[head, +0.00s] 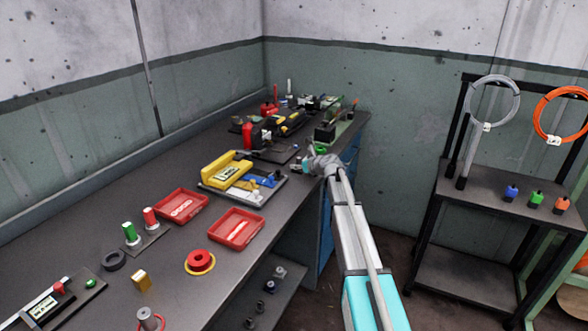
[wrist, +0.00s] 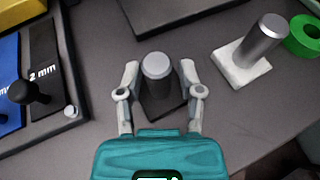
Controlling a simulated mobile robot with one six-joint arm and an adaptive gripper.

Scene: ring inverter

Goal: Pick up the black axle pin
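In the wrist view a pin with a round grey top (wrist: 157,67) and a darker shaft stands upright on a black square base (wrist: 176,112); it looks like the black axle pin. My gripper (wrist: 159,76) is open, with one finger on each side of this pin. I cannot tell whether the fingers touch it. A second grey pin (wrist: 262,36) leans in the picture on a white square base (wrist: 240,66) to the right. In the head view my gripper (head: 318,164) is at the bench's right edge and hides the pin.
A tray marked "2 mm" (wrist: 47,75) with a black knob (wrist: 24,93) lies left of my gripper. A green ring (wrist: 302,36) lies beyond the second pin. Red trays (head: 236,228) and a yellow-handled tool (head: 226,170) sit on the bench (head: 215,285).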

